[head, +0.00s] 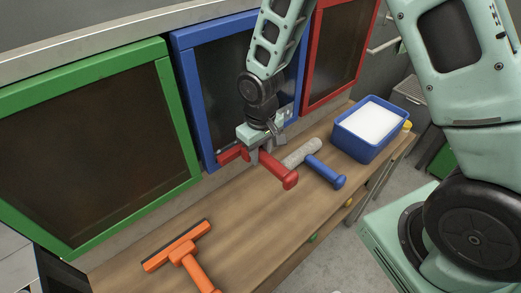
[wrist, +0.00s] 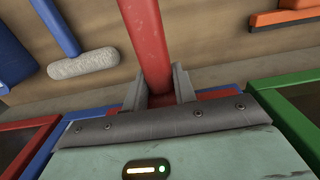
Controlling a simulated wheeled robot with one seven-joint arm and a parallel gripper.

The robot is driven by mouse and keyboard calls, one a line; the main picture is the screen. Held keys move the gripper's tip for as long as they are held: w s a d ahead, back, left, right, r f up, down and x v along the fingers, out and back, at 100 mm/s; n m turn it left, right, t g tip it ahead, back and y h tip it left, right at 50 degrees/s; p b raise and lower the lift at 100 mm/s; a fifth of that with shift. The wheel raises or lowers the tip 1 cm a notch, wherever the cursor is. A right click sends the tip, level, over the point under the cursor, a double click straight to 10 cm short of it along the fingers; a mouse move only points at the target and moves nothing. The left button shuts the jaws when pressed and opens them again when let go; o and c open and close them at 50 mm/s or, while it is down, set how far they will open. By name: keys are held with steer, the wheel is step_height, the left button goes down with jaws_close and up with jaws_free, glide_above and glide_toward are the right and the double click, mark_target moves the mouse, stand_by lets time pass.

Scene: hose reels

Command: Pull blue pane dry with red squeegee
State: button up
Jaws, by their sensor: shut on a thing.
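The red squeegee (head: 280,174) is in my gripper (head: 262,147), which is shut on its handle. In the wrist view the red handle (wrist: 147,40) runs up between the two fingers (wrist: 160,88). Its red head (head: 229,156) is close to the lower edge of the blue-framed pane; I cannot tell if it touches. The blue pane (head: 214,75) is dark glass in a blue frame, partly hidden by my arm. In the wrist view the gripper body hides most of the squeegee head and the pane.
A green-framed pane (head: 90,150) stands left and a red-framed pane (head: 338,45) right. On the wooden bench (head: 235,225) lie an orange squeegee (head: 190,260) and a blue-handled roller with a pale fluffy sleeve (head: 302,153). A blue tub with white contents (head: 340,141) stands at the right end.

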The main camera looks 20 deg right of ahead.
mark_target(280, 166)
steer(key=shift+f, duration=0.2)
steer(key=shift+s+d+b, duration=0.15)
steer(key=shift+s+d, duration=0.2)
steer(key=shift+s, duration=0.75)
steer(key=shift+s+d+b, duration=0.1)
steer(key=shift+s+d, duration=0.3)
steer(key=shift+s, duration=0.75)
steer(key=shift+s+d+b, duration=0.15)
steer(key=shift+s+d, duration=0.2)
steer(key=shift+s, duration=0.75)
